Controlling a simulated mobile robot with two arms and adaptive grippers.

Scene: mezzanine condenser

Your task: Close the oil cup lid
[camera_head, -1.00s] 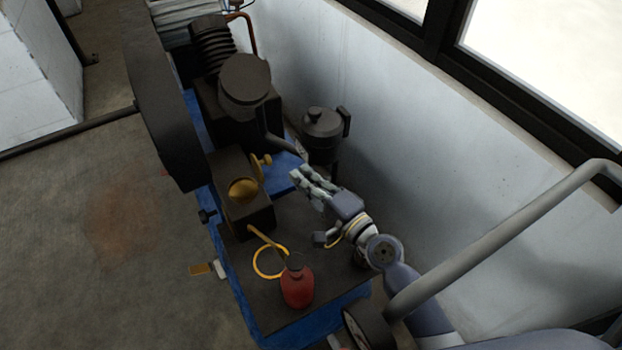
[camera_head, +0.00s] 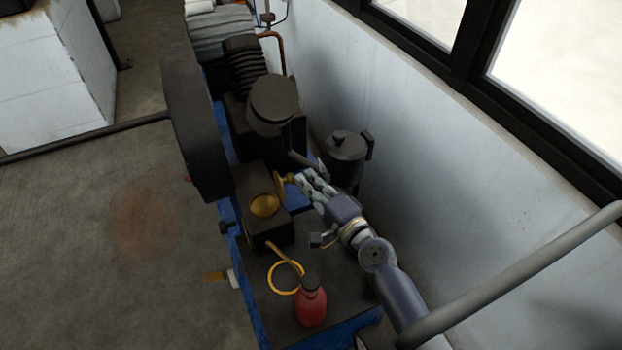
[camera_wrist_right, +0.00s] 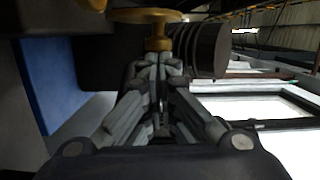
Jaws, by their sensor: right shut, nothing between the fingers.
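The brass oil cup (camera_head: 264,205) sits on top of a dark block on the machine, its round mouth uncovered. Its brass lid (camera_head: 281,186) stands upright, open, at the cup's right side. My right gripper (camera_head: 300,179) is shut and empty, its fingertips right beside the lid's outer face. In the right wrist view the lid (camera_wrist_right: 146,16) shows at the top, just beyond the shut fingertips (camera_wrist_right: 158,58). I cannot tell whether they touch it. My left gripper is not in view.
A red bottle (camera_head: 311,303) and a yellow ring (camera_head: 285,278) are on the machine's near plate. A dark lidded canister (camera_head: 346,153) stands behind my right gripper, near the wall. A large dark wheel (camera_head: 194,115) is at the left. A grey rail (camera_head: 520,270) crosses the lower right.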

